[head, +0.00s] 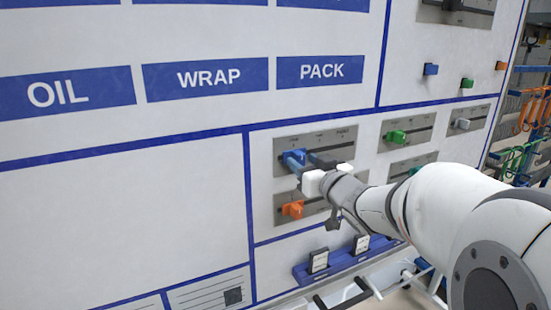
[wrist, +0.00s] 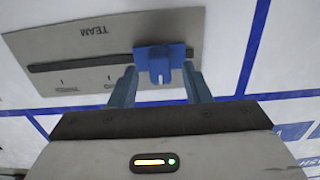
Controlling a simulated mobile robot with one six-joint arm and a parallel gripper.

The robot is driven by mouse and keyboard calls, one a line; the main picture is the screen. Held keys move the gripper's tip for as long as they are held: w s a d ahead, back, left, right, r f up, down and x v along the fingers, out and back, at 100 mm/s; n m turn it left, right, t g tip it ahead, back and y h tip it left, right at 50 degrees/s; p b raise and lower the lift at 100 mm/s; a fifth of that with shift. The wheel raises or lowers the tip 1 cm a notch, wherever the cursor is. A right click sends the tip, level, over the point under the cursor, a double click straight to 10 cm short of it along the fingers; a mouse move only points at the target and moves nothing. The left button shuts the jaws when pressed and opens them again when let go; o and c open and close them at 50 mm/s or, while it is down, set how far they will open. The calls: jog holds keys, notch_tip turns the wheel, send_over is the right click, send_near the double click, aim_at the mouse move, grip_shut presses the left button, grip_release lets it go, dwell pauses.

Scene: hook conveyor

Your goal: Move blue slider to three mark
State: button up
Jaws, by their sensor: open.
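The blue slider (head: 297,154) sits at the left end of a slot in the upper grey plate (head: 340,139). In the wrist view the picture is upside down, and the slider (wrist: 158,57) stands near the right end of the slot (wrist: 75,64). My gripper (wrist: 160,80) is open, with one blue-grey finger on each side of the slider's knob. Whether the fingers touch the knob I cannot tell. The plate reads "TEAM" upside down; small tick labels by the slot are partly cut off or too blurred to read. In the head view my gripper (head: 300,162) partly covers the plate.
An orange slider (head: 292,209) is on the plate just below. Green sliders (head: 396,136) and a pale grey one (head: 461,124) are on plates to the right. A blue holder (head: 345,263) with two cards sits below.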

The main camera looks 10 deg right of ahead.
jog(key=shift+w+a, duration=0.25)
jog(key=shift+w, duration=0.45)
jog(key=shift+c, duration=0.5)
grip_shut()
